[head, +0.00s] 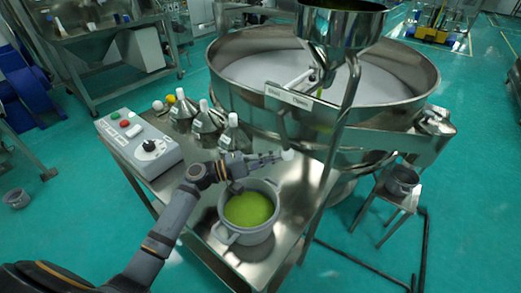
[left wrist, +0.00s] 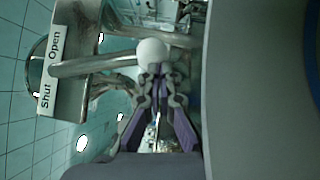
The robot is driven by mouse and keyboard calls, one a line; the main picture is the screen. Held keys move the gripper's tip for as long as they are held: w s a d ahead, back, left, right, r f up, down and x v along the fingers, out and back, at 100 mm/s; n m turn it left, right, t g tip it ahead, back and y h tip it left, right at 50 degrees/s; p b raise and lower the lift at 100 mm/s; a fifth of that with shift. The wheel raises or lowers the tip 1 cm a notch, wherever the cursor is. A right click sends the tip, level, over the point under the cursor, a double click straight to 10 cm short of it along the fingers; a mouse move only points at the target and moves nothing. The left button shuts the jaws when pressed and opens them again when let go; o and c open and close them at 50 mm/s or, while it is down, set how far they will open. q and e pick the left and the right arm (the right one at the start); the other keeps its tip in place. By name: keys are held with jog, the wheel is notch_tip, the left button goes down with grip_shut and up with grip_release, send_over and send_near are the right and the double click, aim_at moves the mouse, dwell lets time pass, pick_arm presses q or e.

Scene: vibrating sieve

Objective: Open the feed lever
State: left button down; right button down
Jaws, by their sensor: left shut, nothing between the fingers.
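The feed lever is a metal rod (left wrist: 95,65) ending in a white ball knob (left wrist: 152,52), which also shows in the head view (head: 288,154). The rod runs from a metal bracket with a white "Shut" and "Open" label (left wrist: 51,72), which shows on the feeder in the head view (head: 288,97). In the wrist view the rod meets the bracket between the two words. My left gripper (head: 276,156) is shut and empty. My right gripper is not in view.
The round steel sieve (head: 236,88) with its hopper (head: 341,24) stands behind the steel table (head: 300,192). A pot of green material (head: 226,232) stands below my left gripper. Several metal cones (head: 231,137) and a control box (head: 142,140) are at left. A stool (head: 394,196) is at right.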

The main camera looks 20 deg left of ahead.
aim_at(280, 126)
pick_arm(q)
notch_tip(280, 126, up, 10)
jog(key=shift+a+f, duration=0.1)
jog(key=shift+a, duration=0.05)
jog(key=shift+a+r, duration=0.1)
jog(key=shift+r, duration=0.2)
